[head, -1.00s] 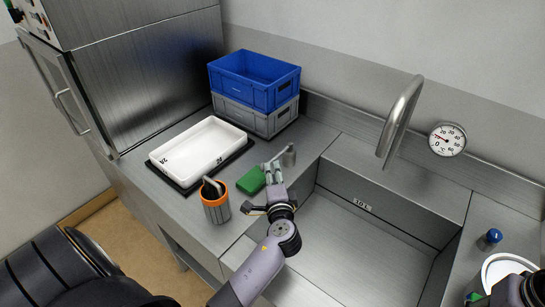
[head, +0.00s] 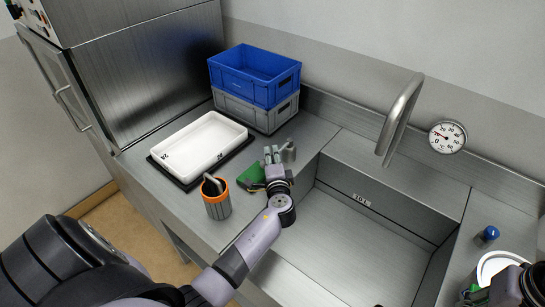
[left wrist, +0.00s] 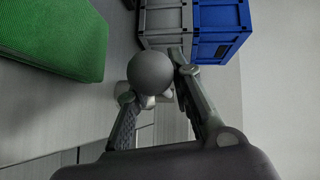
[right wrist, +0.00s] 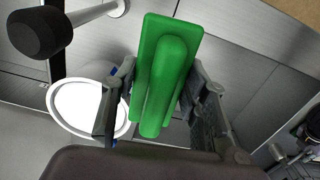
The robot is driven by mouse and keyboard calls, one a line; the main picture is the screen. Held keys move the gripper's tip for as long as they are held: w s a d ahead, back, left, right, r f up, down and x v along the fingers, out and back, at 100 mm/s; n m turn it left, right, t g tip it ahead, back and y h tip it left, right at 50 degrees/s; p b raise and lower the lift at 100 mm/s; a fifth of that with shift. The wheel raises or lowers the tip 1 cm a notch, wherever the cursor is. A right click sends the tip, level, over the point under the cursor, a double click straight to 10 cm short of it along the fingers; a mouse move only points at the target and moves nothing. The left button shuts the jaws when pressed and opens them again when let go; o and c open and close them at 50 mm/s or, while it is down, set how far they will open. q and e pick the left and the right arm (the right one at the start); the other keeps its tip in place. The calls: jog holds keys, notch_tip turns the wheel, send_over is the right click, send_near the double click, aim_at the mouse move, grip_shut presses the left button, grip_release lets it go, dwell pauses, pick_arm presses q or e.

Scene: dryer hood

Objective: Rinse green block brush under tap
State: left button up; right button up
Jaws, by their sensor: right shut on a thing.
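The green block brush (right wrist: 165,75) is in my right gripper (right wrist: 155,95), which is shut on it; its raised grip faces the camera. In the head view my right gripper (head: 480,291) is at the lower right corner, mostly cut off. The tap (head: 401,118) arches over the sink (head: 365,245); no water shows. My left gripper (head: 271,156) is open beside a grey post (head: 289,152) at the sink's back left corner. In the left wrist view the post's round knob (left wrist: 150,73) shows between the fingers; contact is unclear.
A green pad (head: 250,179) lies left of my left gripper. An orange-rimmed cup (head: 216,205), a white tray (head: 205,145) and stacked blue (head: 250,75) and grey (head: 258,115) crates stand on the counter. A white round container (right wrist: 85,108) and a blue-capped bottle (head: 488,234) are at right.

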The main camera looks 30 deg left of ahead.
pick_arm(q)
grip_shut()
jog(key=shift+s+d+f, duration=0.1)
jog(key=shift+f, duration=0.05)
